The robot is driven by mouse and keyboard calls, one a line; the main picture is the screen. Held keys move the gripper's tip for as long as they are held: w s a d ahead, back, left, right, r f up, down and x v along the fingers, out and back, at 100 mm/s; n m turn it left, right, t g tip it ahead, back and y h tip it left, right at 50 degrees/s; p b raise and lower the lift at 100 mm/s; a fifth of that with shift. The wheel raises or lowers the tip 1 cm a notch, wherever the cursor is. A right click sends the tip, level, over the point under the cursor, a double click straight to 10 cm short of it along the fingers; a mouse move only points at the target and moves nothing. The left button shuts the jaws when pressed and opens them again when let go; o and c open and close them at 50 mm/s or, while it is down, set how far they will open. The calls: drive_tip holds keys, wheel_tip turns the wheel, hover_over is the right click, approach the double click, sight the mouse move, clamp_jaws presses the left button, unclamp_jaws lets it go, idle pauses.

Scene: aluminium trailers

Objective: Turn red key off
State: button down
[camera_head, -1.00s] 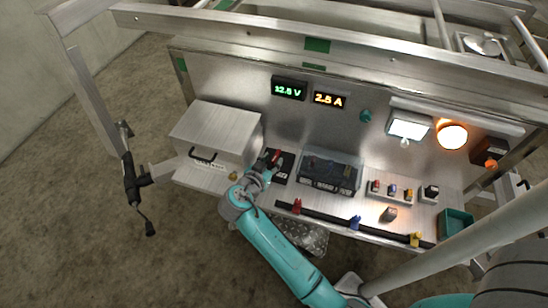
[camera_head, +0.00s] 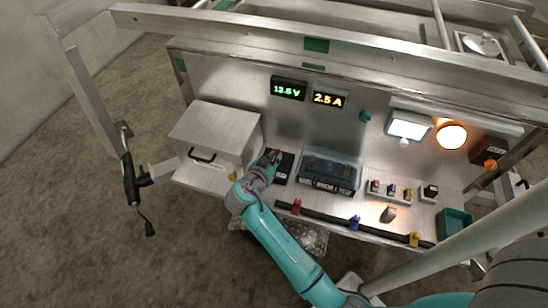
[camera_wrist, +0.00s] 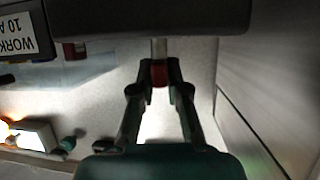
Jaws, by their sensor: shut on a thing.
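The red key (camera_wrist: 159,73) shows in the wrist view as a small red piece with a metal shank above it, running up to a dark block (camera_wrist: 150,18). My gripper (camera_wrist: 160,88) has its two fingers closed around the red piece. In the head view my gripper (camera_head: 267,163) is at the left edge of the black switch panel (camera_head: 284,169) on the bench. Only a trace of red shows there; my gripper hides most of the key. I cannot tell the key's exact angle.
A metal box (camera_head: 215,135) stands close to the left of my gripper. A covered fuse block (camera_head: 330,173) lies to the right. Cables with coloured clamps (camera_head: 355,222) run along the front edge. The lit voltage display (camera_head: 288,89) and lit lamps (camera_head: 452,136) are on the back panel.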

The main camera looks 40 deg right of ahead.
drive_tip(key=shift+s+d+n+t+y, duration=0.1)
drive_tip(key=shift+s+n+t+y, duration=0.05)
drive_tip(key=shift+n+t+y, duration=0.85)
drive_tip(key=shift+n+t, duration=0.3)
drive_tip(key=shift+n, duration=0.1)
drive_tip(key=c, duration=1.2)
unclamp_jaws()
drive_tip(key=shift+o, duration=0.2)
drive_tip(key=v, duration=1.2)
